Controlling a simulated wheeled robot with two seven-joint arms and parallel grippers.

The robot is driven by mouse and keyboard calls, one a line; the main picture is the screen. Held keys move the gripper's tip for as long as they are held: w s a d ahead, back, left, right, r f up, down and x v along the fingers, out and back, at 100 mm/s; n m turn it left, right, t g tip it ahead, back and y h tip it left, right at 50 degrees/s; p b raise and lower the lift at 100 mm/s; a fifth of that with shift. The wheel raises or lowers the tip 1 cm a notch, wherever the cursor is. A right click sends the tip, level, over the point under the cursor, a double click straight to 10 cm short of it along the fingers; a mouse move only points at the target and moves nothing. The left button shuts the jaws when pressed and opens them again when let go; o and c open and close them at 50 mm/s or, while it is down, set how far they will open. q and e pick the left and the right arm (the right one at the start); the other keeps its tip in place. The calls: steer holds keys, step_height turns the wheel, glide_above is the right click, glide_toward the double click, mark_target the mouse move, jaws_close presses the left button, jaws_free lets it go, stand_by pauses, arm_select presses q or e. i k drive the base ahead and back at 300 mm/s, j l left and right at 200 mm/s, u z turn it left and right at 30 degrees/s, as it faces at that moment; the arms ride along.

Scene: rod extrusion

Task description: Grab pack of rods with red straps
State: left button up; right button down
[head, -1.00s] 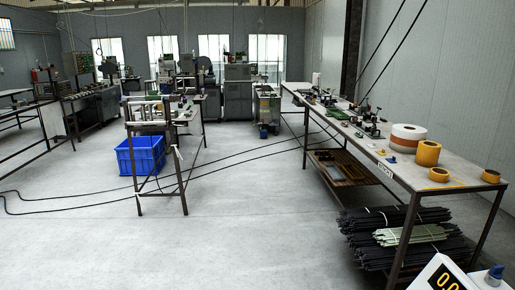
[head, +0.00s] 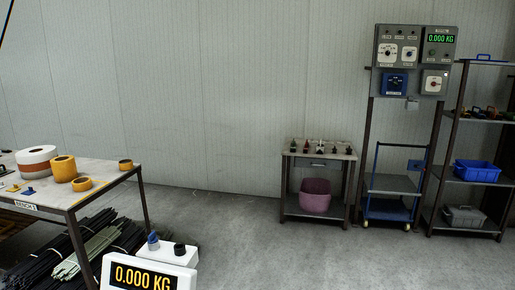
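Bundles of dark rods (head: 42,254) lie on the floor under the workbench at the lower left of the head view. A pale green bundle (head: 86,250) lies among them, with a light band around it. I cannot make out any red straps on these bundles. Neither of my grippers is in view.
The workbench (head: 105,178) at left carries tape rolls (head: 63,168). A scale display (head: 148,277) reading 0.000 KG stands at the bottom. A small table (head: 319,157), a blue cart (head: 390,185) and a shelf (head: 475,122) line the wall. Floor between is clear.

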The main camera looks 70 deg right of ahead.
mark_target(305, 149)
steer(key=z, duration=2.75)
steer(key=i+l+u, duration=0.1)
steer(key=l, duration=0.2)
steer(key=i+l+u, duration=0.15)
steer(key=l, duration=0.2)
steer(key=i+l+u, duration=0.1)
steer(key=l, duration=0.25)
steer(key=i+l+z, duration=0.1)
steer(key=i, duration=0.25)
steer(key=i+l+z, duration=0.1)
steer(key=i+l, duration=0.15)
steer(key=i, duration=0.15)
steer(key=i+l+z, duration=0.15)
steer(key=i, duration=0.25)
steer(key=i+u, duration=0.1)
steer(key=i, duration=0.6)
steer(key=i+l+u, duration=0.1)
steer(key=i, duration=0.6)
steer(key=i+u, duration=0.2)
steer(key=i, duration=0.9)
